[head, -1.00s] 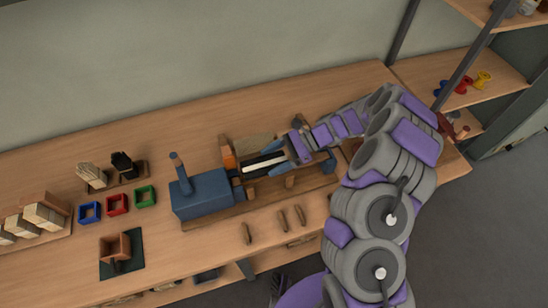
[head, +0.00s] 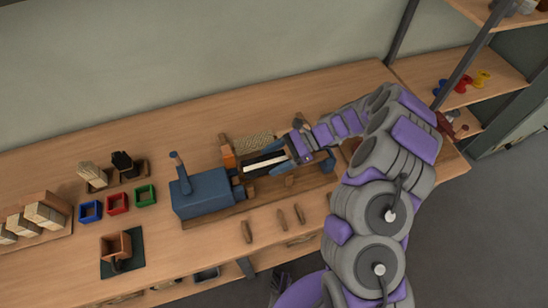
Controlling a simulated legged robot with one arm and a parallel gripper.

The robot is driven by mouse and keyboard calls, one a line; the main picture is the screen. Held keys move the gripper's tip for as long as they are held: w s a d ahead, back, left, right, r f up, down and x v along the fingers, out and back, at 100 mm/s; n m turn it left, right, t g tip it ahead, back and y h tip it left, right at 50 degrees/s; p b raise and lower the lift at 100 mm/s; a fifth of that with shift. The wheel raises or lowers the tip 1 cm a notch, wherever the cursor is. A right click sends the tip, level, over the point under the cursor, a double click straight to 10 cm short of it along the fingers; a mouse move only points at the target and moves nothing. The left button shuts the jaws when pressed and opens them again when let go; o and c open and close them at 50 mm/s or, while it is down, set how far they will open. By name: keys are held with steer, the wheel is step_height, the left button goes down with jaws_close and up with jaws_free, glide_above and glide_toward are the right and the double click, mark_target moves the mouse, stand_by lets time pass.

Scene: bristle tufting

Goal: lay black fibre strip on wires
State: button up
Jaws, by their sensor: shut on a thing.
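My gripper (head: 290,150) reaches in from the right over the blue machine (head: 200,193) on the bench. It is shut on a dark strip with a pale band (head: 264,161), which lies level above the machine's wooden bed. I take this to be the black fibre strip. The wires are too small or hidden to make out, and I cannot tell whether the strip touches them. A black bundle (head: 123,163) stands upright in a wooden holder at the left, beside a pale bundle (head: 92,176).
Blue (head: 90,211), red (head: 117,203) and green (head: 145,195) square trays sit left of the machine. A wooden box (head: 115,246) stands on a dark mat in front. Several small wooden pieces (head: 282,219) lie near the front edge.

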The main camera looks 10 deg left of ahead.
steer(key=shift+f, duration=0.15)
steer(key=shift+f+b, duration=0.35)
steer(key=shift+f, duration=0.65)
steer(key=shift+f, duration=0.3)
stand_by(0.7)
steer(key=shift+f, duration=0.35)
steer(key=shift+f, duration=0.15)
stand_by(0.5)
steer(key=o, duration=1.1)
steer(key=p+v, duration=0.3)
steer(key=v, duration=1.4)
steer(key=shift+d, duration=0.2)
